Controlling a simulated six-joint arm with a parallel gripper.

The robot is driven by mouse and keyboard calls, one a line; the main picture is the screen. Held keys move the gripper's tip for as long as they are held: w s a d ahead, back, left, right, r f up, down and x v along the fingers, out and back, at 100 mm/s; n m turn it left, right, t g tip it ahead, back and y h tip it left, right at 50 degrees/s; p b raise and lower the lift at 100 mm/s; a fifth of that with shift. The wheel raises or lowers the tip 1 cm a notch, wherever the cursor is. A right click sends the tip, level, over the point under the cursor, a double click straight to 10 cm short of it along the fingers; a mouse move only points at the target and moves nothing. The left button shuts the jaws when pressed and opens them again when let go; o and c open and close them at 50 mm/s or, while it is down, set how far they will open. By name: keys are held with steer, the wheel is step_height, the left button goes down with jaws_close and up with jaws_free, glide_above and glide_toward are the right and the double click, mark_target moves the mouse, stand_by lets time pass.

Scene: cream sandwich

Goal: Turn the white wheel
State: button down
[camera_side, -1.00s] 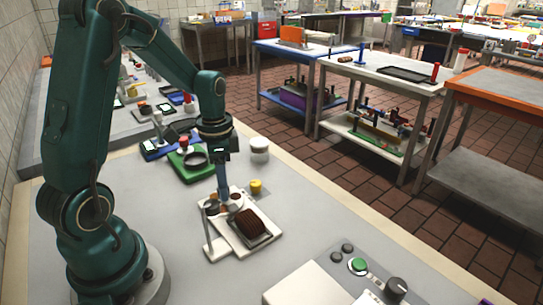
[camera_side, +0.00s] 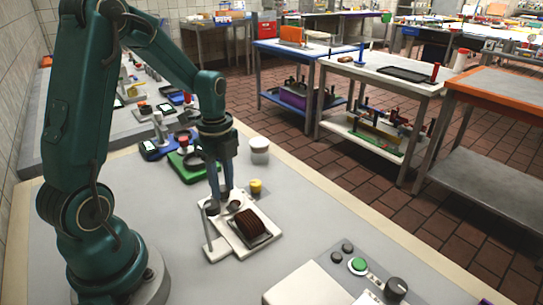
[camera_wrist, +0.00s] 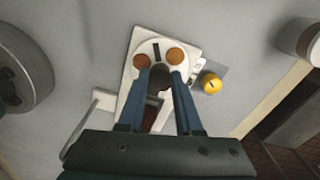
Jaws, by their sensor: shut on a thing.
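The white wheel (camera_wrist: 150,47) is a round disc on a white plate (camera_wrist: 195,48), with two brown round pieces and a dark slot on its face. In the side view it is mostly hidden behind my gripper (camera_side: 221,195). My gripper points down over the wheel. In the wrist view its two blue fingers (camera_wrist: 159,80) stand on either side of a dark grey knob (camera_wrist: 159,73) at the wheel and are shut on it.
A tray of dark brown biscuits (camera_side: 250,228) lies on the plate, in front of the wheel. A yellow knob (camera_side: 256,186) and a white round pot (camera_side: 259,146) stand behind. A control panel (camera_side: 358,265) with buttons is at the front right.

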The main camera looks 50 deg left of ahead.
mark_target(223, 188)
steer(key=m, duration=0.5)
steer(key=shift+m, duration=0.3)
stand_by(0.4)
steer(key=c, duration=0.6)
jaws_free()
steer(key=shift+r, duration=0.1)
steer(key=shift+r, duration=2.45)
